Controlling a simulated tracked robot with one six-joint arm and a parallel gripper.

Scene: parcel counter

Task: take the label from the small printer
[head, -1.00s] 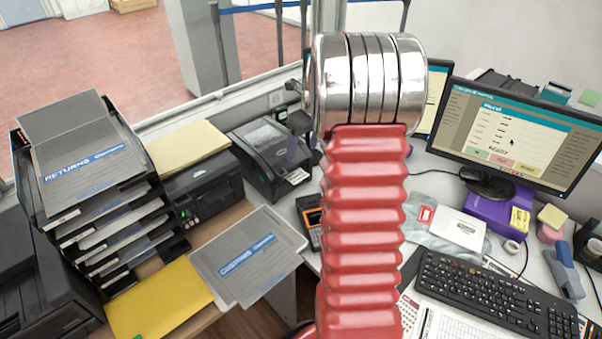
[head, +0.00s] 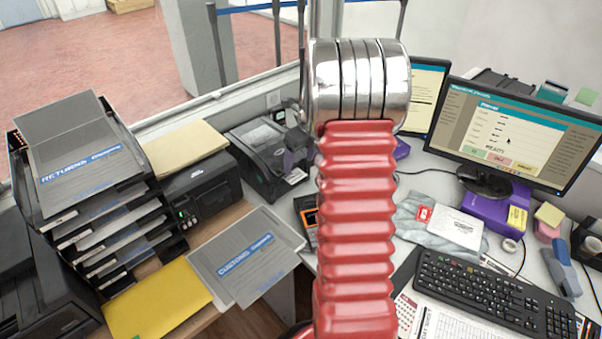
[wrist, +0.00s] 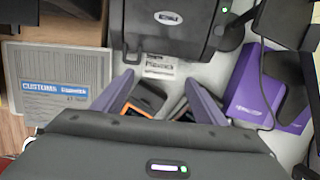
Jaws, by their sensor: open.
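The small dark printer (head: 268,150) stands on the counter by the window, left of my arm. A white printed label (head: 295,176) sticks out of its front. In the wrist view the printer (wrist: 165,28) is at the top and the label (wrist: 160,66) lies just below its front edge. My gripper (wrist: 160,88) is open, its two purple fingers spread apart and pointing toward the label, with nothing held between them. In the head view my arm hides most of the gripper; a purple finger shows beside the printer.
A small dark device (head: 307,215) sits in front of the printer, partly behind my arm. A grey customs folder (head: 248,258) and a tray stack (head: 100,215) are to the left. A monitor (head: 520,135), a purple box (head: 492,208) and a keyboard (head: 490,295) fill the right.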

